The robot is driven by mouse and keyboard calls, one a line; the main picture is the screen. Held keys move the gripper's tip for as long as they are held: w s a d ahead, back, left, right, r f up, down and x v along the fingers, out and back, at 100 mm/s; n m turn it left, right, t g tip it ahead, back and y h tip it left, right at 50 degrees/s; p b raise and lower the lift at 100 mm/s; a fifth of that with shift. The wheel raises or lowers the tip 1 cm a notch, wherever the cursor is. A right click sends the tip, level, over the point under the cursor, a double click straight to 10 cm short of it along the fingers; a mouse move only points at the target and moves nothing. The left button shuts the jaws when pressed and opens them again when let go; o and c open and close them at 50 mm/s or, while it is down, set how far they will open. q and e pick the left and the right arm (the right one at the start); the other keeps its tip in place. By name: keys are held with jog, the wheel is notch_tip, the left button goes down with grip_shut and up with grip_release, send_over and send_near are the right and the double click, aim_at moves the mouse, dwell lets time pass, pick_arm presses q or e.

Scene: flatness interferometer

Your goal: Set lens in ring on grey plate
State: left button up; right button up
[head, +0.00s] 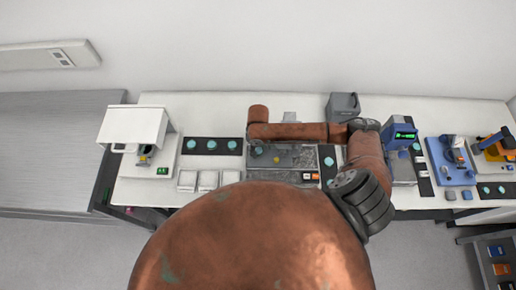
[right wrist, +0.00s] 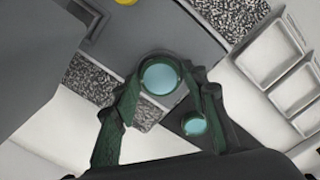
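A pale blue round lens (right wrist: 160,77) with a dark rim sits between the fingertips of my right gripper (right wrist: 162,80), which look closed on its two sides. It overlaps the edge of the grey plate (right wrist: 180,30) in the right wrist view; its height above the plate is hard to tell. In the head view this lens (head: 258,150) shows small at the left end of the grey plate (head: 290,158), below my right arm. I cannot make out a separate ring. A yellow round thing (right wrist: 127,1) is on the plate. My left gripper is not in view.
Another lens (right wrist: 195,125) lies on a dark mat just beside the gripper. Several white trays (head: 187,180) stand at the table's front. A white hooded device (head: 133,125) is at left; a dark grey box (head: 343,106) and blue devices (head: 455,160) are at right.

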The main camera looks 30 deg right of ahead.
aim_at(258, 150)
jog(key=shift+o, duration=1.4)
notch_tip(258, 150, up, 12)
jog(key=shift+b, duration=0.45)
